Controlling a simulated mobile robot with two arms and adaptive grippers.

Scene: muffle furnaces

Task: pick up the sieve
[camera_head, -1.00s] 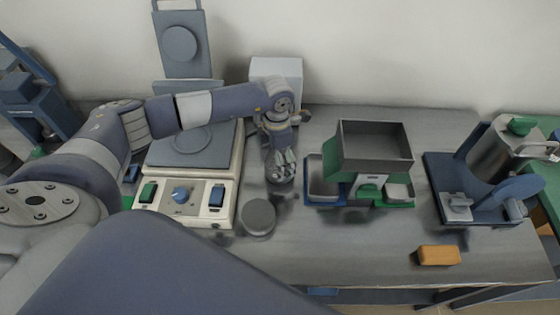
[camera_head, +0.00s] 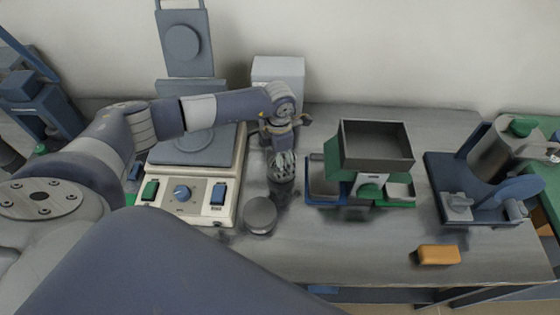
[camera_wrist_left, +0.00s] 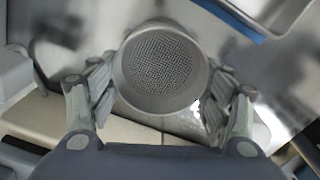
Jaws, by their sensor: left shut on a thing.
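The sieve (camera_wrist_left: 160,68) is a round grey metal cup with a mesh bottom, seen in the left wrist view between the two fingers of my left gripper (camera_wrist_left: 160,98). The fingers are shut on its sides. In the head view my left gripper (camera_head: 282,168) points down over the table between the hot-plate unit and the hopper machine, and the sieve is mostly hidden there by the fingers. My right gripper is not in view.
A round grey lidded container (camera_head: 260,215) stands just in front of my left gripper. The hot-plate unit (camera_head: 190,190) is to the left, the hopper machine (camera_head: 375,148) to the right. An orange block (camera_head: 438,254) lies near the front edge. The front middle table is clear.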

